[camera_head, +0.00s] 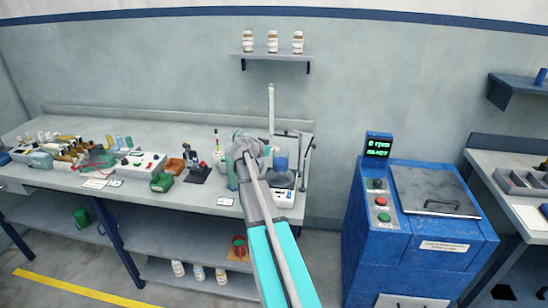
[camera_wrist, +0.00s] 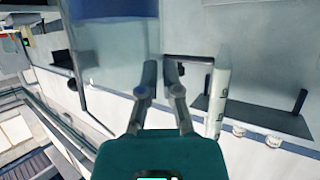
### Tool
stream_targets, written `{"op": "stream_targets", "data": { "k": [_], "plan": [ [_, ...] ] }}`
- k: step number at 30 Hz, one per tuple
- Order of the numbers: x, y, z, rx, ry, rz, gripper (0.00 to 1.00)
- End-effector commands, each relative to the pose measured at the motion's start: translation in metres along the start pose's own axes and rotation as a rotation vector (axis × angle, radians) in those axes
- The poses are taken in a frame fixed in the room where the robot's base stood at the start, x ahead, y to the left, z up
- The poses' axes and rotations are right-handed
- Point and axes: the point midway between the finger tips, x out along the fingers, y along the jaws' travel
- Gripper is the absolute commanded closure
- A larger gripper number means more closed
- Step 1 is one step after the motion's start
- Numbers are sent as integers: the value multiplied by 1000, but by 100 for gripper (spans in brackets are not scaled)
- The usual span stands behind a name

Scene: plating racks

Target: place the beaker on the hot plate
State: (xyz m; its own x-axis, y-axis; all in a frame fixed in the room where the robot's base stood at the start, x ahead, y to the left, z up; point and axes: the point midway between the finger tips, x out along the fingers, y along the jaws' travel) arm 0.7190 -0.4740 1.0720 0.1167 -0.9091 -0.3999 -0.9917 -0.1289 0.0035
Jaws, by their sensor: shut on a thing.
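The beaker (camera_head: 280,162) is clear with blue liquid. In the head view it appears upright, directly above the hot plate. The hot plate (camera_head: 284,199) is a white unit with a dark top, at the right end of the long bench. Whether the beaker touches the plate I cannot tell. My gripper (camera_head: 262,148) is at the beaker's left side in that view, partly hidden by my arm. In the wrist view my gripper (camera_wrist: 160,72) is shut on the right edge of the beaker (camera_wrist: 108,50), which fills the upper left.
Bottles and instruments crowd the bench (camera_head: 215,185) to the left. A wall shelf (camera_head: 270,53) holds three jars. A blue machine (camera_head: 420,235) stands right, past a floor gap.

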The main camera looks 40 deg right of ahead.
Motion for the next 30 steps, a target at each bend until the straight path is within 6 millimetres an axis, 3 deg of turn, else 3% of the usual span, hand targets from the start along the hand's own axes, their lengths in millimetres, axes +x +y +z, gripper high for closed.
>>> {"op": "stream_targets", "data": {
  "k": [15, 30],
  "plan": [
    [19, -6, 33, -1, 0, -1, 100],
    [19, -7, 35, -1, 0, -2, 100]
  ]
}}
